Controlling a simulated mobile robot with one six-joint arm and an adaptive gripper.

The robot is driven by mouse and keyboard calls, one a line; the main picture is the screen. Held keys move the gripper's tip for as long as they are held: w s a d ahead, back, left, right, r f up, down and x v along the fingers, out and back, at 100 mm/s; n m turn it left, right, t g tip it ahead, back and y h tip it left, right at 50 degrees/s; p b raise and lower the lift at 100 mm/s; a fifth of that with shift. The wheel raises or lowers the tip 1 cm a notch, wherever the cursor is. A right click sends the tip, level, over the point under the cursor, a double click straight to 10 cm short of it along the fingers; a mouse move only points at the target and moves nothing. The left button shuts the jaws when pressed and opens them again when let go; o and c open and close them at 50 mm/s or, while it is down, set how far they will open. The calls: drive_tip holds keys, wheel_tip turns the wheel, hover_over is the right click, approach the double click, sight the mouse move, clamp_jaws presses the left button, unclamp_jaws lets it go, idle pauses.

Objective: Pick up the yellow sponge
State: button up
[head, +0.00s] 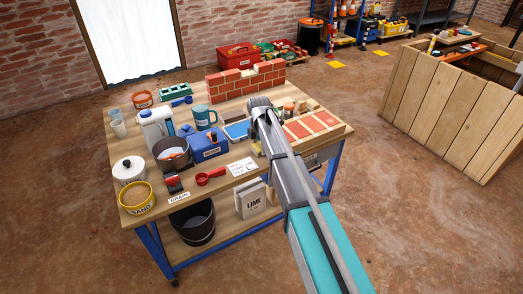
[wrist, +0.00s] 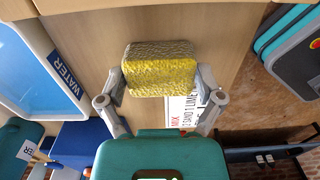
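The yellow sponge (wrist: 160,72) is a block with a yellow face and a greyish upper face. In the wrist view it lies between the two fingers of my gripper (wrist: 160,78), close to both fingertips. The fingers are spread wide, and I see no clear grip on the sponge. In the head view a small yellowish patch of the sponge (head: 256,148) shows on the workbench (head: 222,182), below the end of my arm. My gripper's fingers are hidden behind my arm there.
A blue water tray (head: 236,131) and a blue box (head: 208,144) lie left of the sponge. A mix card (head: 243,167) lies in front of it. A tray of red tiles (head: 312,126) lies to the right, and a small brick wall (head: 246,82) stands behind.

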sight(259, 146)
drive_tip(key=shift+c, duration=0.8)
drive_tip(key=shift+r, duration=0.15)
wheel_tip(259, 146, up, 3)
drive_tip(key=p, duration=0.3)
drive_tip(key=s+d+r+p, duration=0.4)
drive_tip(key=s+r+p, duration=0.5)
drive_tip(key=s, duration=0.4)
drive_tip(key=shift+s+r+p, duration=0.2)
drive_tip(key=shift+r+p, duration=0.15)
drive_tip(key=shift+p, duration=0.15)
